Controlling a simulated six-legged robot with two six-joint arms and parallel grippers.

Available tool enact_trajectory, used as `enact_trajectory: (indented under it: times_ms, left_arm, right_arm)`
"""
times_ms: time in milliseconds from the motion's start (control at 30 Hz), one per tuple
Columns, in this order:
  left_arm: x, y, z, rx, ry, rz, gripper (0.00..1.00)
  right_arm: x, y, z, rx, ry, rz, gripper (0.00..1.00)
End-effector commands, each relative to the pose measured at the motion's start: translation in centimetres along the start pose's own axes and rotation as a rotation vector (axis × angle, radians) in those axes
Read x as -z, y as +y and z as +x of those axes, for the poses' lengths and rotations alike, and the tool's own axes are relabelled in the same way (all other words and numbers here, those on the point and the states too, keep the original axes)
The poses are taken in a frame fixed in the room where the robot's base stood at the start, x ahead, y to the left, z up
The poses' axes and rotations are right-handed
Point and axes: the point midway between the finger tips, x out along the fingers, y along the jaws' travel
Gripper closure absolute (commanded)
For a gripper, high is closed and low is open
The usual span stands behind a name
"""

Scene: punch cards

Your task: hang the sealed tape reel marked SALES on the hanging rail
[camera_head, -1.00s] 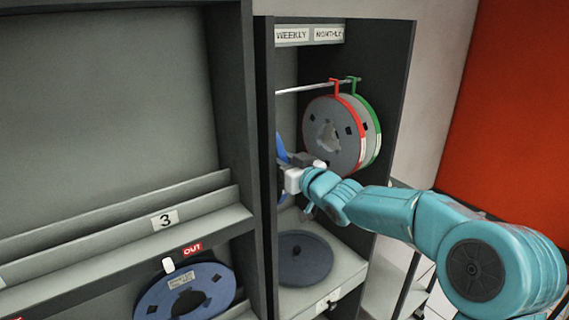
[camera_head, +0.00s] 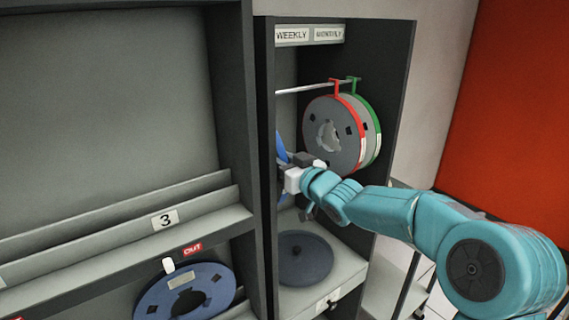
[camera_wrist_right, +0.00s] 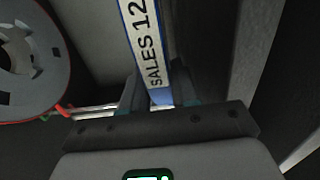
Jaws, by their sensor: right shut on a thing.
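My right gripper (camera_head: 292,172) reaches into the cabinet bay from the right and is shut on the blue-edged SALES reel (camera_head: 281,149). Most of that reel is hidden behind the cabinet's dark upright. In the right wrist view, its label (camera_wrist_right: 150,45) reads "SALES 12" and its edge runs between the fingers (camera_wrist_right: 158,95). The hanging rail (camera_head: 300,88) is a thin metal bar across the bay, its left end hidden. In the head view I cannot see whether the reel touches the rail. My left gripper is not in view.
A red-rimmed reel (camera_head: 325,135) and a green-rimmed reel (camera_head: 375,130) hang on the rail's right part, under WEEKLY (camera_head: 292,35) and MONTHLY (camera_head: 328,34) labels. A dark disc (camera_head: 303,262) lies on the shelf below. A blue reel (camera_head: 215,280) stands in the left rack.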

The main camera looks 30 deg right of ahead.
Motion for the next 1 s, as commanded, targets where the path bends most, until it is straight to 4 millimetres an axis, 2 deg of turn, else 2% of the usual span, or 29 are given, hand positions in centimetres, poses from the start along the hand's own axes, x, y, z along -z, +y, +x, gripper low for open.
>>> enact_trajectory:
  times_ms: [300, 1000]
  left_arm:
    - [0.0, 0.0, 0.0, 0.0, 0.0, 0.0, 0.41]
    - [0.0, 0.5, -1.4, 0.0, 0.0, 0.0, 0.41]
  right_arm:
    - [-0.3, 0.0, 0.0, 0.0, -0.007, 0.0, 1.0]
    - [2.0, 0.0, 0.0, 0.0, 0.007, -0.001, 1.0]
